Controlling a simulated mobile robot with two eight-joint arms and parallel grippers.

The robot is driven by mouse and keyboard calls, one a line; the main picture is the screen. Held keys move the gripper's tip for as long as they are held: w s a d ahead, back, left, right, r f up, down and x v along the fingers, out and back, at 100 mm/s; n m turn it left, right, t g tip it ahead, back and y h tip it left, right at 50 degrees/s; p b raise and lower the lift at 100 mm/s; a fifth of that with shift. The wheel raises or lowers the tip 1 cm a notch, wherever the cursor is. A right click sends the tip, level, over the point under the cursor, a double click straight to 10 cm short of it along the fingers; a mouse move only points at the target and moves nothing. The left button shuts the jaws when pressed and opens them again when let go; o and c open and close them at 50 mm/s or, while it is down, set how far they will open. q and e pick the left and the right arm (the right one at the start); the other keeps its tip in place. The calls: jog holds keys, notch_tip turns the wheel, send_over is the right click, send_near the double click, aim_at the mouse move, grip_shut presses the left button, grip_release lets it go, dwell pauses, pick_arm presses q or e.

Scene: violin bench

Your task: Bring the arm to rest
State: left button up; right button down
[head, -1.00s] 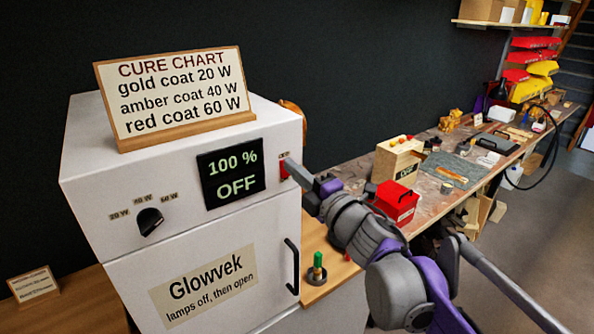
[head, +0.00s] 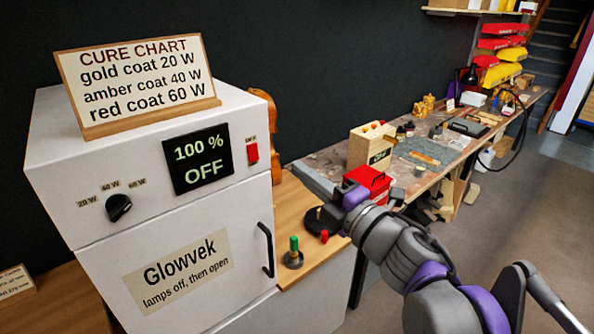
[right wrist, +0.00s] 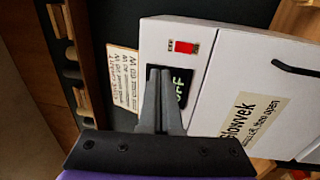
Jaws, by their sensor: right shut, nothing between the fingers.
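My right gripper (head: 337,192) is in front of the cabinet's right side, above the wooden bench end. It is shut and empty, and its fingers also show in the right wrist view (right wrist: 158,85), pointing at the cabinet and partly covering its display. The white Glowvek cabinet (head: 75,165) has its door closed. Its display (head: 198,160) reads 100 % OFF. The red switch (head: 252,153) is clear of the gripper. The dial (head: 118,207) sits lower left. My left gripper is not in view.
A cure chart (head: 140,80) stands on the cabinet. A green-topped piece (head: 293,248) and a small red piece (head: 324,237) stand near my right arm. A red box (head: 368,181) is close behind it. Open floor (head: 500,220) lies to the right.

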jog(key=s+d+f+m+g+h, duration=0.1)
jog(key=s+d+f+m+h, duration=0.1)
jog(key=d+f+m+h, duration=0.65)
jog(key=s+d+f+m+g+h, duration=0.1)
jog(key=s+d+f+m+h, duration=0.2)
jog(key=d+f+m+h, duration=0.55)
jog(key=s+a+f+m+g+y, duration=0.2)
jog(key=s+f+m+g, duration=0.2)
jog(key=s+f, duration=0.3)
jog(key=s+a+f+m+g+y, duration=0.2)
jog(key=s+f, duration=0.6)
jog(key=f, duration=0.5)
jog(key=shift+m+g+y, duration=0.8)
jog(key=shift+m+g, duration=0.2)
jog(key=shift+m, duration=0.1)
